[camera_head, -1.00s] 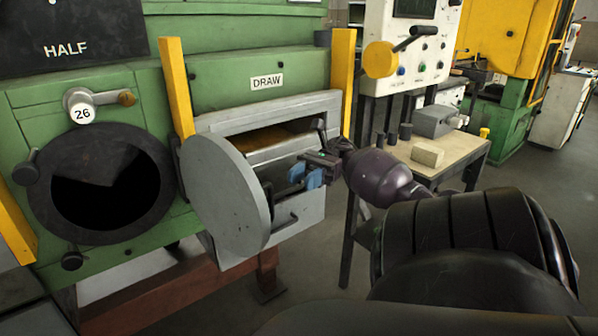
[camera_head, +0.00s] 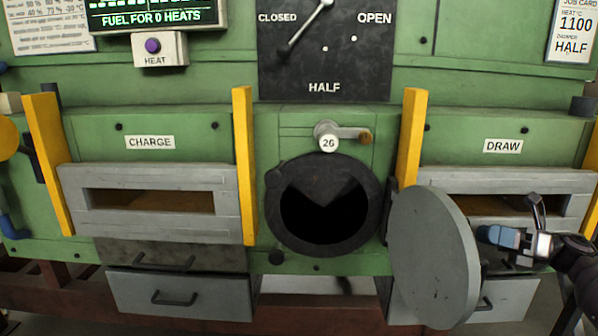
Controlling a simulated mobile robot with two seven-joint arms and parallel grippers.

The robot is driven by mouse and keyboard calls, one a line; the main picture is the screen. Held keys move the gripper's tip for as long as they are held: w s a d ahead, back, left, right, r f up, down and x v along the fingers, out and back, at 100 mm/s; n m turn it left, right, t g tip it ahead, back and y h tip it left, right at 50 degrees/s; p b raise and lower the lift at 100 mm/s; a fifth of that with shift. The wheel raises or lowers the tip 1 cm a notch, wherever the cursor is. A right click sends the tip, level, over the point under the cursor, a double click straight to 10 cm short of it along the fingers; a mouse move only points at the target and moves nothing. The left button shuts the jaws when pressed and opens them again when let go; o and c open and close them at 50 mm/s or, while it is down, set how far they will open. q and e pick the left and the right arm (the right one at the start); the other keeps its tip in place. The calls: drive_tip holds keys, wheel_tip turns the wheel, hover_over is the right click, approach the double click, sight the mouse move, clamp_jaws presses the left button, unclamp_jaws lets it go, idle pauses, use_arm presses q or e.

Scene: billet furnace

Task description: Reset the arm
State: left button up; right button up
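My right arm comes in from the right edge in the head view. Its gripper (camera_head: 486,234) has blue fingers and is in front of the DRAW opening, just right of a round grey disc (camera_head: 432,255). Whether its fingers are apart cannot be made out from this side. I see nothing held in it.
The green furnace front (camera_head: 400,75) fills the view. The round port (camera_head: 325,205) is dark inside. The CHARGE opening (camera_head: 150,201) is at left, with grey drawers (camera_head: 180,294) below. Yellow posts (camera_head: 245,165) stand out between openings. The dial (camera_head: 325,50) is above.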

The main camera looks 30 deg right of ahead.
drive_tip(key=a+f+m+t+h+p, duration=0.1)
drive_tip(key=a+f+m+h, duration=0.3)
drive_tip(key=f+m+h, duration=0.8)
drive_tip(key=a+f+m+t+h+p, duration=0.1)
drive_tip(key=a+f+m+h, duration=0.55)
drive_tip(key=m, duration=1.15)
use_arm(q)
drive_tip(key=r+p, duration=0.1)
drive_tip(key=r, duration=0.1)
drive_tip(key=r+p, duration=0.2)
drive_tip(key=shift+s, duration=0.2)
use_arm(e)
drive_tip(key=s+a+f+m+g+y, duration=0.1)
drive_tip(key=s+a+f+m, duration=0.1)
drive_tip(key=a, duration=0.6)
drive_tip(key=s+a+f+m+g+y, duration=0.2)
drive_tip(key=s+a+f, duration=0.3)
drive_tip(key=a, duration=0.3)
drive_tip(key=s+a+f+m+g+y, duration=0.1)
drive_tip(key=s+a+f+m, duration=0.2)
drive_tip(key=a, duration=0.5)
drive_tip(key=shift+s+a+f+m+g, duration=0.2)
drive_tip(key=shift+s+f+m+g, duration=0.15)
drive_tip(key=shift+s+f, duration=0.2)
